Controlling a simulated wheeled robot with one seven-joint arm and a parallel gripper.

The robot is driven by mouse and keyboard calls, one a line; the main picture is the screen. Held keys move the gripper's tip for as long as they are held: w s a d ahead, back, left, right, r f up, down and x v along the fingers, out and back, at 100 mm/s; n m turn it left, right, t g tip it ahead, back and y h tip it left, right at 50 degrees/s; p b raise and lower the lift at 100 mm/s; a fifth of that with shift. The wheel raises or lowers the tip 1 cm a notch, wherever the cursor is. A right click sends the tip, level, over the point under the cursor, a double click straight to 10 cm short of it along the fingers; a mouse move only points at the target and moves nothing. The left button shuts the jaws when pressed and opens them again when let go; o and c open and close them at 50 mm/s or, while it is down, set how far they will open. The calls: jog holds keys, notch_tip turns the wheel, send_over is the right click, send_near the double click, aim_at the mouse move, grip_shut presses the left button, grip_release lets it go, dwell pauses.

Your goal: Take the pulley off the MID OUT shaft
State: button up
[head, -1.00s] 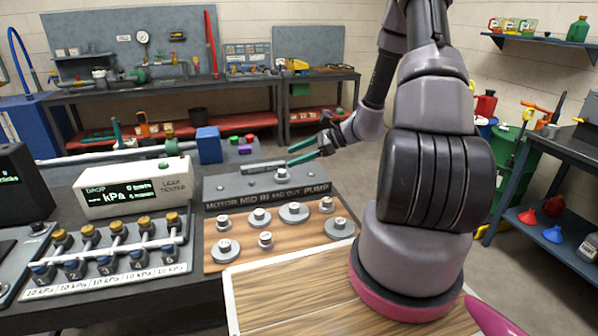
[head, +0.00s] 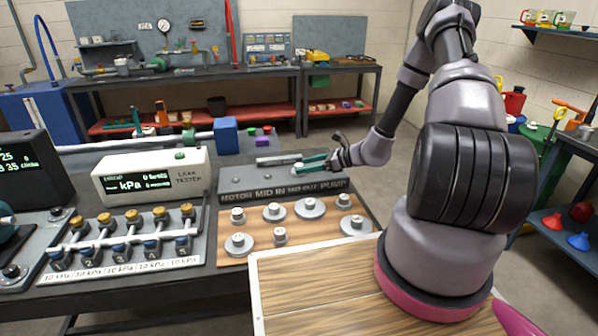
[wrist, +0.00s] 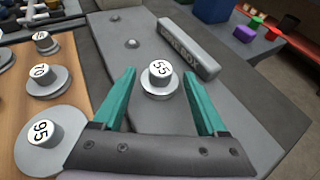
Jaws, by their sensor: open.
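A small grey pulley marked 55 (wrist: 159,78) sits on the grey shaft block, above the MID OUT label in the head view; most of it there is hidden by my fingers. The block (head: 235,180) carries the words MOTOR, MID IN, MID OUT and PUMP along its front. My gripper (head: 312,163) has teal fingers and reaches in from the right. In the wrist view my gripper (wrist: 158,72) is open, with one finger on each side of the pulley and a gap on both sides. The shaft under the pulley is hidden.
A wooden board (head: 262,235) in front of the block holds several loose pulleys, including one marked 95 (wrist: 45,140) and one marked 70 (wrist: 45,78). A raised labelled bar (wrist: 188,48) lies close behind the pulley. Short studs (wrist: 131,43) stand on the block. A leak tester (head: 150,177) stands left.

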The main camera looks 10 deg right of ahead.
aim_at(299, 165)
jog(key=x, duration=0.3)
jog(key=shift+w+a+f, duration=0.1)
jog(key=shift+w+a, duration=0.05)
jog(key=shift+w, duration=0.05)
jog(key=shift+s, duration=0.1)
grip_shut()
